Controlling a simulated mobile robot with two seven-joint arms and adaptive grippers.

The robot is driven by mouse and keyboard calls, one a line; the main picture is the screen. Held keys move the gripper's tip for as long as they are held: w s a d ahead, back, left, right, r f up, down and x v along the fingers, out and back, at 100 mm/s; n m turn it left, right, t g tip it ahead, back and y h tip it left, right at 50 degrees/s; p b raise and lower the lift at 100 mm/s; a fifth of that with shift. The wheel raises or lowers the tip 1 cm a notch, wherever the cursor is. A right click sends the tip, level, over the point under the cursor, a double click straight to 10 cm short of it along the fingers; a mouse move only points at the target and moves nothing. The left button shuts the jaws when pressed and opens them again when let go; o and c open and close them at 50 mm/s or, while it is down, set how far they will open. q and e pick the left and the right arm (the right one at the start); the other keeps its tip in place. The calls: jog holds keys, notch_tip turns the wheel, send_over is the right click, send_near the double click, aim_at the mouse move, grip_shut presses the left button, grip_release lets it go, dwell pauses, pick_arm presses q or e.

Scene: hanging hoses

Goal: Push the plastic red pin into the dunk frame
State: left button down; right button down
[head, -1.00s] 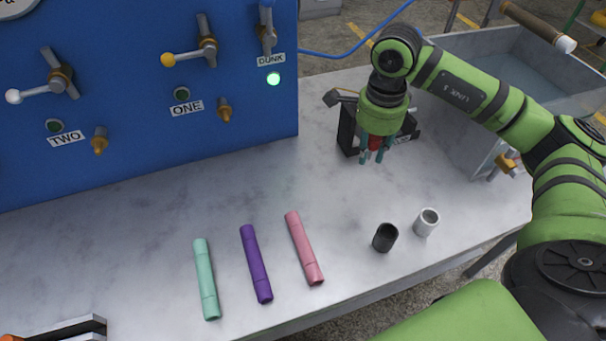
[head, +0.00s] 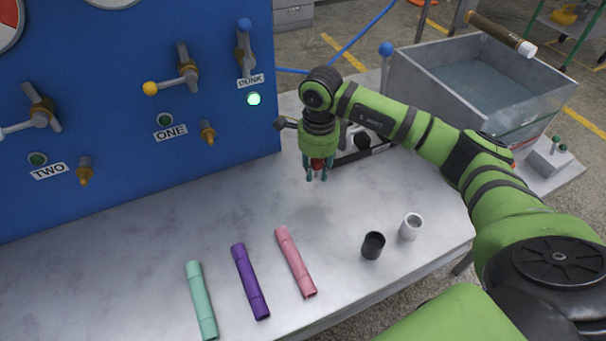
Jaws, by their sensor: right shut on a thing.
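My right gripper (head: 317,174) points down above the bench, with its teal fingers shut on a small red piece, the red pin (head: 318,163). Most of the pin is hidden by the fingers and the green wrist. A black frame (head: 352,156) stands on the bench just right of and behind the gripper. It is partly hidden by my right arm, and it looks like the dunk frame. The pin is apart from it, to its left. My left gripper is out of view.
A blue panel (head: 110,120) with levers and a lit green DUNK lamp (head: 254,99) stands at left. Green, purple and pink hoses (head: 295,262) lie in front. A black cup (head: 373,246) and white cup (head: 411,227) stand at right. A water tank (head: 420,95) is behind.

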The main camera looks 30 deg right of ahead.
aim_at(303, 189)
jog(key=shift+w+a+f, duration=0.9)
jog(key=shift+w+a, duration=0.2)
jog(key=shift+w, duration=0.05)
notch_tip(303, 189, down, 4)
jog(key=shift+r+p, duration=0.25)
jog(key=shift+p, duration=0.7)
jog(key=shift+f, duration=0.15)
jog(key=shift+f+b, duration=0.3)
jog(key=shift+b, duration=0.05)
jog(key=c, duration=1)
grip_release()
jog(key=shift+r, duration=0.1)
jog(key=shift+c, duration=0.2)
